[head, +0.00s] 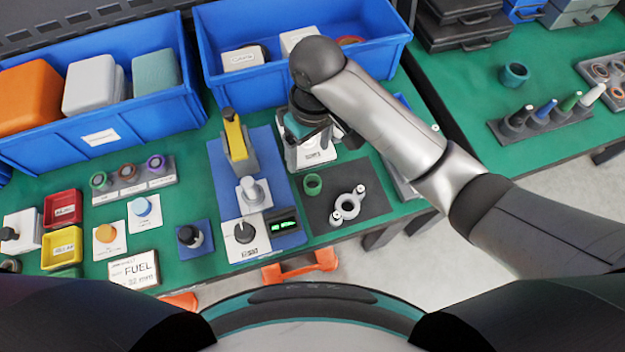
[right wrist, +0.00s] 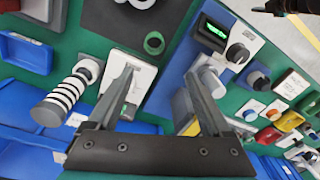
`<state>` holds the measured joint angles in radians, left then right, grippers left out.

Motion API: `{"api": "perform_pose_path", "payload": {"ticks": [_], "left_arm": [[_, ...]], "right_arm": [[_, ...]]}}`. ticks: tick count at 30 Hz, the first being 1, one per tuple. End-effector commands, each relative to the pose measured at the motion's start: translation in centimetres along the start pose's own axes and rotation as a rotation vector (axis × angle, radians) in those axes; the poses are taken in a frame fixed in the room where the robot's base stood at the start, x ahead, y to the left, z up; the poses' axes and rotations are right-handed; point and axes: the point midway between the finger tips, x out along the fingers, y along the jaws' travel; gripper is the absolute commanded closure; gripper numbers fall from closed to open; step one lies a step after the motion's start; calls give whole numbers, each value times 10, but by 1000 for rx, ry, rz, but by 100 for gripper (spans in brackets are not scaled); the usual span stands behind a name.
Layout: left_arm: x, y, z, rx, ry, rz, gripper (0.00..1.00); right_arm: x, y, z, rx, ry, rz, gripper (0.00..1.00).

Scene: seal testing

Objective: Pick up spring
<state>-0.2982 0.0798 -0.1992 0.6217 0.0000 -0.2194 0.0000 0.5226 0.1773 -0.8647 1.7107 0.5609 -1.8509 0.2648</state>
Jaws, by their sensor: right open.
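A banded light-and-dark cylinder (right wrist: 65,95) that looks like a coil on a rod lies to the left of my right gripper in the right wrist view. I take it for the spring, but cannot be sure. In the head view it seems hidden behind my right arm. My right gripper (right wrist: 160,74) is open, its two fingers wide apart with nothing held between them. In the head view my right gripper (head: 318,128) is partly hidden by its own wrist, over a white-based fixture (head: 312,155). The banded cylinder is apart from the fingers. My left gripper is not in view.
A blue bin (head: 290,75) stands behind the right gripper. A yellow-handled clamp (head: 237,140) and a lit display (head: 283,225) stand to its left. A dark mat (head: 330,215) holds a green ring (head: 313,184) and a metal part (head: 347,207). Green table surface shows between items.

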Motion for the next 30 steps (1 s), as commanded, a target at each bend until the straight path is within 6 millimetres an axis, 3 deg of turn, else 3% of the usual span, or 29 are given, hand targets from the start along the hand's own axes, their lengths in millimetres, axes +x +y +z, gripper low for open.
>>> {"api": "perform_pose_path", "payload": {"ticks": [3,7,18,30], "left_arm": [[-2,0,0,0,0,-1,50],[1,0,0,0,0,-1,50],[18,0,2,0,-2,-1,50],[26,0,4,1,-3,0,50]], "right_arm": [[-8,7,-2,-15,-32,32,17],[-1,10,-2,-17,-47,42,17],[73,12,2,-18,-46,40,17],[111,12,6,-18,-45,41,17]]}}
